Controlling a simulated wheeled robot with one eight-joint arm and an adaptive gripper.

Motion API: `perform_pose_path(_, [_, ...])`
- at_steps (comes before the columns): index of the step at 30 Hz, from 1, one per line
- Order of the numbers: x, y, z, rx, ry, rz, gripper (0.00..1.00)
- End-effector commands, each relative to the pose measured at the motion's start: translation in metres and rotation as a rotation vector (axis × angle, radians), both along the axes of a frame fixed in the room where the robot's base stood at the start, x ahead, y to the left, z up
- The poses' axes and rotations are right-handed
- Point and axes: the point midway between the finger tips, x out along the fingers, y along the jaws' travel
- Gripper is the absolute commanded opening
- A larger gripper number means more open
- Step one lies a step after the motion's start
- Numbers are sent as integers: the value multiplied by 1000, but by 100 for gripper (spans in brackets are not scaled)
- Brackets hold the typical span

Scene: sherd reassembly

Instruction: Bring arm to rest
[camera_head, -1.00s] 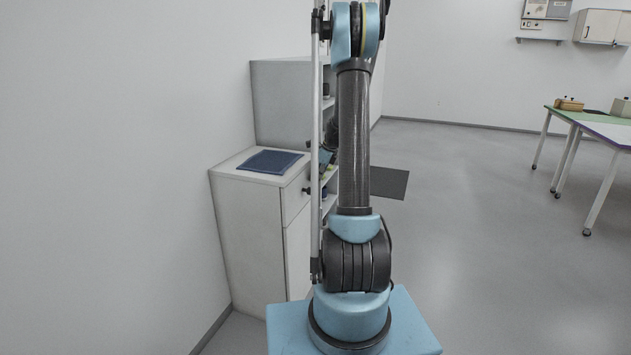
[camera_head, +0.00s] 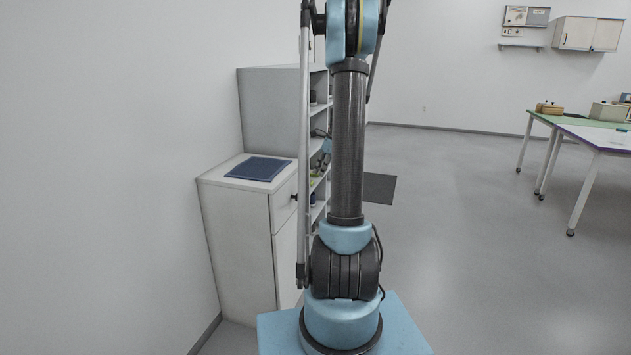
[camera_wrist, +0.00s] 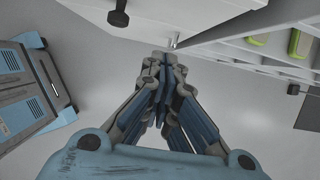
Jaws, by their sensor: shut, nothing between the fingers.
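My gripper (camera_wrist: 165,85) shows in the wrist view with its blue and grey fingers together at the tips and nothing between them. It points down over the grey floor, beside the white cabinet front (camera_wrist: 200,25). In the head view my arm stands upright in the middle, and the gripper is hidden or too small to tell there.
A white cabinet (camera_head: 235,235) with a dark blue mat (camera_head: 258,168) stands against the left wall, with an open shelf (camera_head: 319,150) behind my arm. A dark floor mat (camera_head: 379,188) lies beyond. Tables (camera_head: 570,122) stand at the right. The floor between is clear.

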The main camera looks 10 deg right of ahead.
Motion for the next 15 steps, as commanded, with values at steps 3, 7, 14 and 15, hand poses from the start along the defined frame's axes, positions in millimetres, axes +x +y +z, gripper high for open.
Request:
perform_pose_path(3, [-2,-4,10,0,0,-1,0])
perform_pose_path(7, [-6,-3,16,-4,-3,13,0])
perform_pose_path(14, [-44,18,35,-62,-44,170,0])
perform_pose_path(15, [-53,23,40,-77,-56,212,0])
